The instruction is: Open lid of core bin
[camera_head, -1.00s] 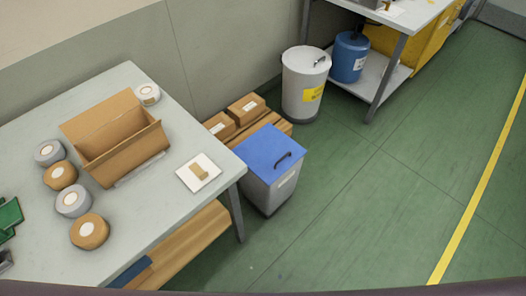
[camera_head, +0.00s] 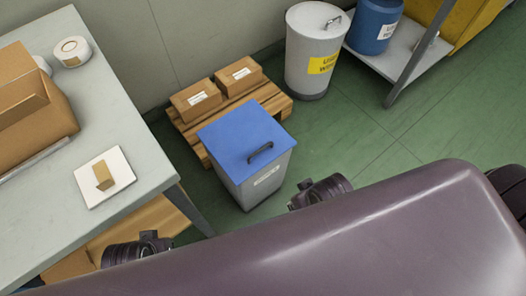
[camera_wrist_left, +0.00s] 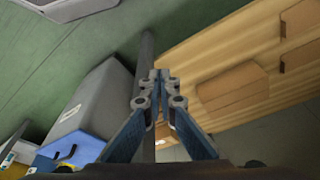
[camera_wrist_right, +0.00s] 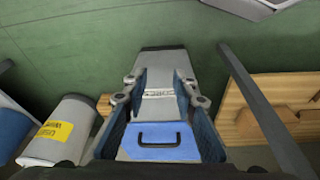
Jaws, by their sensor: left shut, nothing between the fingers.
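The core bin (camera_head: 250,183) is a grey box with a white label, standing on the floor beside the table. Its blue lid (camera_head: 240,132) lies shut on top, with a black handle (camera_head: 260,153) near the front edge. In the right wrist view my right gripper (camera_wrist_right: 160,84) is open and empty, and the bin with its lid (camera_wrist_right: 158,143) shows between its fingers, apart from them. In the left wrist view my left gripper (camera_wrist_left: 160,80) is shut and empty, with the bin (camera_wrist_left: 93,105) to its left. The fingers are not clear in the head view.
A table (camera_head: 150,140) stands left of the bin. A pallet (camera_head: 272,103) with two cartons is behind it, against the wall. A grey waste can (camera_head: 312,75) and a blue drum (camera_head: 372,28) are farther back. Green floor right of the bin is clear.

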